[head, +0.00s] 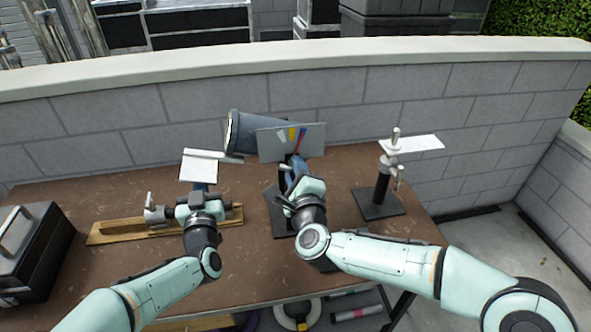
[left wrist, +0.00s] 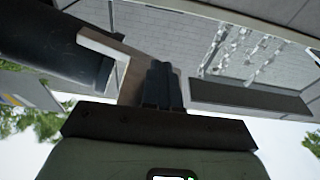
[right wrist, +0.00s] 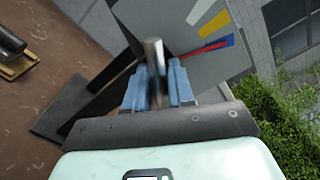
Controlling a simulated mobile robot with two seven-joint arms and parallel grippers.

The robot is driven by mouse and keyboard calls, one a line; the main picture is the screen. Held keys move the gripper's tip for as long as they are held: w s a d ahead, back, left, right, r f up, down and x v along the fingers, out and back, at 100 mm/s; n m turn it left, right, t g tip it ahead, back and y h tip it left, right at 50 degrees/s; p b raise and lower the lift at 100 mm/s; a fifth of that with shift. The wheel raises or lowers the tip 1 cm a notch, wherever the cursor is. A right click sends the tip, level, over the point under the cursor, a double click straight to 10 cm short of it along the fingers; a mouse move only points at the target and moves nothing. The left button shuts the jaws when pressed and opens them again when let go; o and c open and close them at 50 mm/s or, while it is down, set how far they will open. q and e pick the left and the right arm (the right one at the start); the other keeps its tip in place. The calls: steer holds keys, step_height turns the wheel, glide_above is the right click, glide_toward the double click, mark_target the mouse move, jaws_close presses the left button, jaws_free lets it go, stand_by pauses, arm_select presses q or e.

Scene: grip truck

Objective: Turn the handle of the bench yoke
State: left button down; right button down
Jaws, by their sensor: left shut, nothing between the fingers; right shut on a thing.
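My right gripper (head: 290,168) is at the middle stand, whose black base (head: 279,212) stands on the table. In the right wrist view its blue fingers (right wrist: 158,88) are shut on an upright metal handle (right wrist: 153,60). A grey board with coloured strips (head: 310,142) is just behind it. The gripper hides most of the stand, so I cannot tell how the handle joins the bench yoke.
A dark cylindrical lamp (head: 239,133) lies at the back. A second stand with a white plate (head: 415,144) and black base (head: 378,204) is on the right. A wooden board (head: 110,232) with a metal clamp (head: 153,211) and a black case (head: 28,252) are on the left.

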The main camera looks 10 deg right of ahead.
steer(key=n, duration=0.7)
stand_by(0.6)
steer(key=c, duration=1)
jaws_free()
steer(key=shift+o, duration=0.2)
steer(key=s, duration=1.2)
